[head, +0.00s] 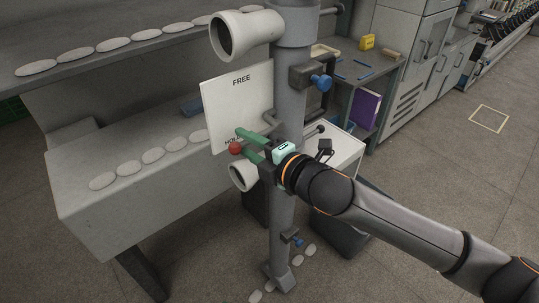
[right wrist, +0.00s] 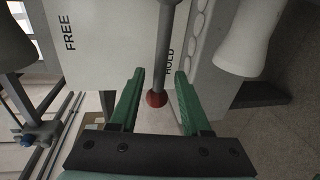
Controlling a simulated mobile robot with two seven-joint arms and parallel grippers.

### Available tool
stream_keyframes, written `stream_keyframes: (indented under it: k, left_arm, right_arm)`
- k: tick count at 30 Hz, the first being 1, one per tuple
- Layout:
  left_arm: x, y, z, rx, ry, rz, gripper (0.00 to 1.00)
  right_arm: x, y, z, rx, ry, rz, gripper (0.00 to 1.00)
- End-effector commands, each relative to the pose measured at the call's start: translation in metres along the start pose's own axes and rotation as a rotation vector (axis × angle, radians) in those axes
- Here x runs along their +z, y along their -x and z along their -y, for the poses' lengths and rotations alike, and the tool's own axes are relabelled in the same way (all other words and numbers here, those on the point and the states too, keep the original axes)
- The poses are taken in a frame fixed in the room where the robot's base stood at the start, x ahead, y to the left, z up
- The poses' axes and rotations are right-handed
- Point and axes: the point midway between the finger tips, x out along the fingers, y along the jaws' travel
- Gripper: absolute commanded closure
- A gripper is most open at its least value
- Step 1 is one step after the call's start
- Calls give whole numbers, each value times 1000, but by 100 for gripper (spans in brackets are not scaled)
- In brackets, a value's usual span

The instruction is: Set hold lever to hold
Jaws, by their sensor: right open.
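The hold lever is a grey rod (right wrist: 166,45) with a red ball knob (head: 235,148). In the right wrist view the knob (right wrist: 156,98) lies between the two green fingers. The white label plate (head: 238,95) reads FREE at the top and HOLD low down. The knob is in front of the plate's lower part, by the word HOLD. My right gripper (head: 242,143) is open, with a finger on either side of the lever end and gaps showing beside the knob. In the head view the gripper hides part of the rod and the word HOLD. My left gripper is not in view.
A grey upright post (head: 290,85) carries the plate and blue-knobbed clamps (head: 321,81). White tubes stick out above (head: 255,30) and below (head: 243,176) the plate. A grey shelf (head: 120,170) with several white oval pieces stands left. Floor at the right is clear.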

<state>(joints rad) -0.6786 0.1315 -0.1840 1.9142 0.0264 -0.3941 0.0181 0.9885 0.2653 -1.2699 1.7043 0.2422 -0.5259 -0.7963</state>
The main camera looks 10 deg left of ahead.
Motion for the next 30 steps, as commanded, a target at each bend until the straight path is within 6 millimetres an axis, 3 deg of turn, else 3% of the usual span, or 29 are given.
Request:
stream_keyframes:
  k: [18, 30]
  left_arm:
    - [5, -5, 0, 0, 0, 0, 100]
    - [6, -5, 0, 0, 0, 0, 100]
  right_arm:
    - [0, 101, 1, -2, -1, 2, 53]
    - [-1, 115, 1, -2, -1, 0, 53]
